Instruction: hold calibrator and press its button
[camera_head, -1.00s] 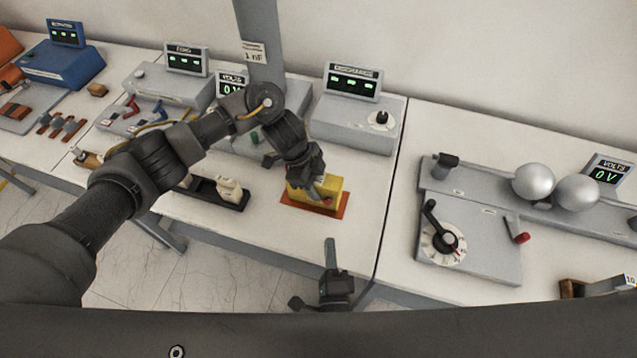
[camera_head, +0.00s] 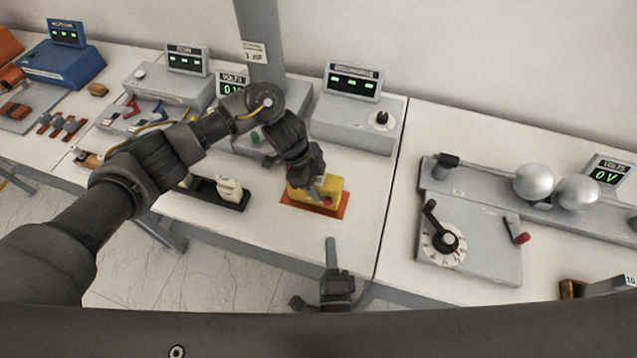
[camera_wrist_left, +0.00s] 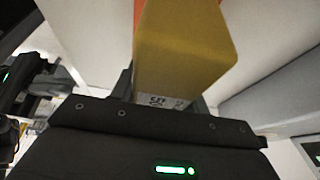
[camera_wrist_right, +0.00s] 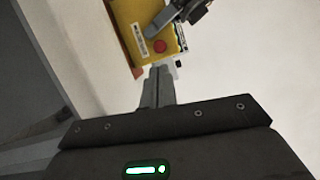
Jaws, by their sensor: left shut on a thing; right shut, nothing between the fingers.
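The calibrator is a yellow box (camera_head: 332,187) on an orange mat (camera_head: 337,211) near the table's front edge. My left gripper (camera_head: 319,190) is shut on it from above, and its yellow body (camera_wrist_left: 185,50) fills the upper middle of the left wrist view. A red button (camera_wrist_right: 159,46) shows on its face in the right wrist view, with a left finger (camera_wrist_right: 165,20) beside it. My right gripper (camera_head: 331,242) is shut and empty, in front of the calibrator and apart from it. In the right wrist view its fingertips (camera_wrist_right: 158,70) point up toward the box, just below the button.
A black tray with cream pieces (camera_head: 218,191) lies left of the calibrator. A grey unit with a display (camera_head: 352,121) stands behind it. A grey rig with a dial (camera_head: 467,238) and silver spheres (camera_head: 534,182) stands on the table to the right.

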